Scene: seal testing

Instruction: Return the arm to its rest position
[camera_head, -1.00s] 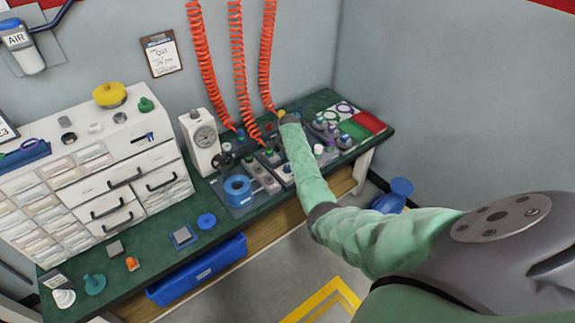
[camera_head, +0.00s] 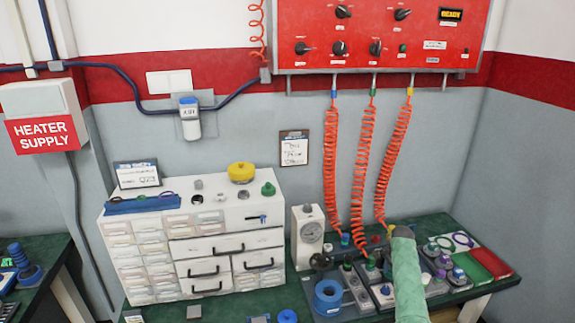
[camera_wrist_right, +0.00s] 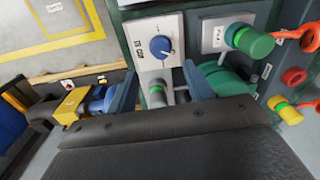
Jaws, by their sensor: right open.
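My right arm (camera_head: 408,275), in a green sleeve, reaches over the bench in the head view. Its grey wrist end (camera_head: 402,232) is beside the lower end of the yellow-tipped red coiled hose (camera_head: 388,190). The fingers are hard to make out there. In the right wrist view my right gripper (camera_wrist_right: 160,78) is open, its two blue-grey fingers apart. A pale block with a blue knob (camera_wrist_right: 161,47) lies beyond them. A short grey fitting with a green ring (camera_wrist_right: 157,92) shows between the fingers; contact cannot be told. My left gripper is not in view.
Coiled hoses hang from the red panel (camera_head: 385,55). A white gauge stand (camera_head: 308,235) and drawer cabinet (camera_head: 195,250) stand left of the arm. Several fixtures crowd the green bench (camera_head: 435,228). A green fitting (camera_wrist_right: 253,45) is near the right finger.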

